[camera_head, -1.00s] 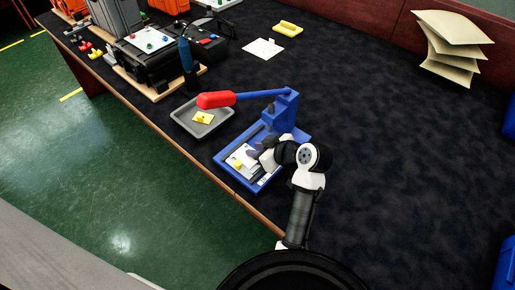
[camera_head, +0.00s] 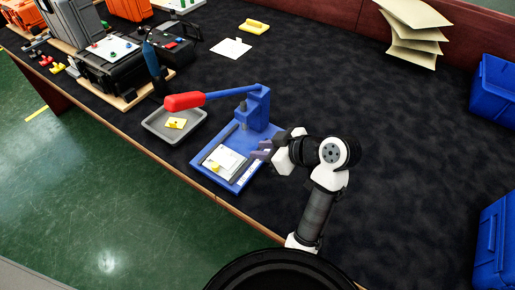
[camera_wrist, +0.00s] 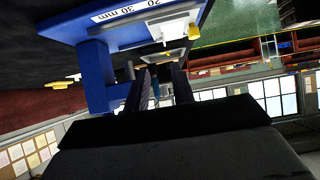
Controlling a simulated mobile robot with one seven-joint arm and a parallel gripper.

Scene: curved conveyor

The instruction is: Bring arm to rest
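My arm reaches from the bottom of the head view to the right side of a blue press (camera_head: 255,108) with a red-handled lever (camera_head: 184,101). My gripper (camera_head: 262,152) is beside the press, near the right edge of its base. In the wrist view two dark fingers of my gripper (camera_wrist: 161,88) stand apart with nothing held between them; the gripper is open. A white piece (camera_head: 222,160) with a small yellow part (camera_head: 215,167) lies on the press base. The press also shows in the wrist view (camera_wrist: 97,75), tilted.
A grey tray (camera_head: 150,126) with a yellow part (camera_head: 176,123) is left of the press. A black case (camera_head: 107,68) stands at the back left. Blue bins (camera_head: 493,245) are at the right. The dark table between press and bins is clear.

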